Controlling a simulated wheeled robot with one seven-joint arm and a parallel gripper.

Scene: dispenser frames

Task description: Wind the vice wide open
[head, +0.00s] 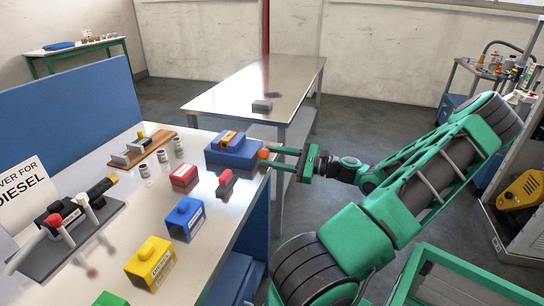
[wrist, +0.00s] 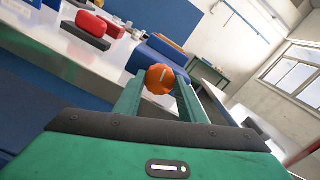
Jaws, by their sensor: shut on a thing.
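A blue block-like body (head: 233,154), which I take for the vice, stands at the right edge of the bench with a yellow-orange piece on top. A round orange knob (head: 263,153) sticks out of its right side. My gripper (head: 274,159) reaches in from the right and is shut on this knob. In the wrist view the orange knob (wrist: 160,78) sits between the fingertips of my gripper (wrist: 161,85), with the blue body (wrist: 165,50) behind it. How far apart the vice's jaws stand cannot be told.
The bench (head: 120,210) carries a red block (head: 184,177), a red-handled item (head: 226,184), a blue box (head: 185,218), a yellow box (head: 151,263), and a lever unit (head: 70,240). A metal table (head: 250,88) stands behind. The floor between is open.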

